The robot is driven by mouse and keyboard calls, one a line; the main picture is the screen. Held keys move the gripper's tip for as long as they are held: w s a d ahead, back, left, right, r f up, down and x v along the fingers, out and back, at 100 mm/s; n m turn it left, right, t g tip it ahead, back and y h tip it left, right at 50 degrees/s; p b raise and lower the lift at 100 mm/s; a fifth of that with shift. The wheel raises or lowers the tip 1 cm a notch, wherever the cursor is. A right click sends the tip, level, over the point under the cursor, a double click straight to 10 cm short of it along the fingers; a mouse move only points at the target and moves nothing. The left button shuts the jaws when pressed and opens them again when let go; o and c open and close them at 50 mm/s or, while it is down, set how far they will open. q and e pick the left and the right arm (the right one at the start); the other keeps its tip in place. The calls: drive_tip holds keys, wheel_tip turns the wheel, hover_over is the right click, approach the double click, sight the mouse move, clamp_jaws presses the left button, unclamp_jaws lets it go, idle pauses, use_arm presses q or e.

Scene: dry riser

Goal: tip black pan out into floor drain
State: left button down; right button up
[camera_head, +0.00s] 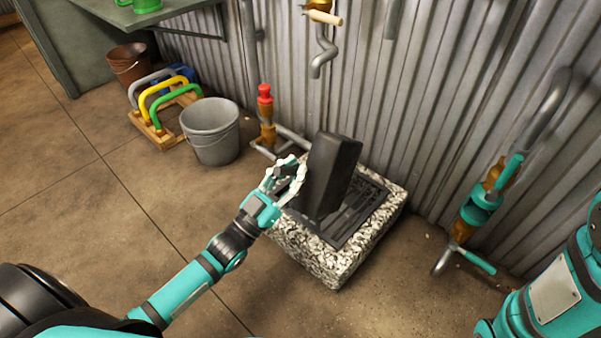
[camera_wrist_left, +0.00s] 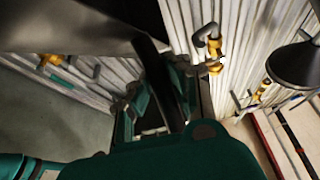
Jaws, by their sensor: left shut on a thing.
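The black pan (camera_head: 330,172) is in the head view, tipped steeply on its side above the floor drain. My left gripper (camera_head: 290,178) is shut on the pan's left side. The floor drain (camera_head: 372,208) is a dark grate in a square speckled stone surround, against the corrugated wall. The pan hides part of the grate, and I cannot see whether anything is in the pan. In the left wrist view a dark surface, seemingly the pan (camera_wrist_left: 70,25), fills the upper left beside the left gripper's fingers (camera_wrist_left: 152,100). My right gripper is out of view.
A grey bucket (camera_head: 212,135), a wooden rack with coloured handles (camera_head: 155,105) and a brown bucket (camera_head: 130,64) stand left of the drain. A red-topped standpipe (camera_head: 266,110) is close behind. A pipe with teal levers (camera_head: 482,205) stands right. The front floor is clear.

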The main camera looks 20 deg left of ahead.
use_arm(q)
drive_tip(key=shift+w+a+f+n+t+y, duration=0.25)
drive_tip(key=shift+a+n+y, duration=0.3)
drive_tip(key=shift+a+n, duration=0.4)
drive_tip(key=shift+w+a+f+n+t+y, duration=0.2)
drive_tip(key=shift+a+n+y, duration=0.3)
drive_tip(key=shift+a+n, duration=0.4)
drive_tip(key=shift+w+a+f+n+t+y, duration=0.2)
drive_tip(key=shift+a+n+y, duration=0.35)
drive_tip(key=shift+a+n, duration=0.4)
drive_tip(key=shift+d, duration=0.15)
drive_tip(key=shift+r+p, duration=0.1)
drive_tip(key=shift+p, duration=0.2)
idle(0.3)
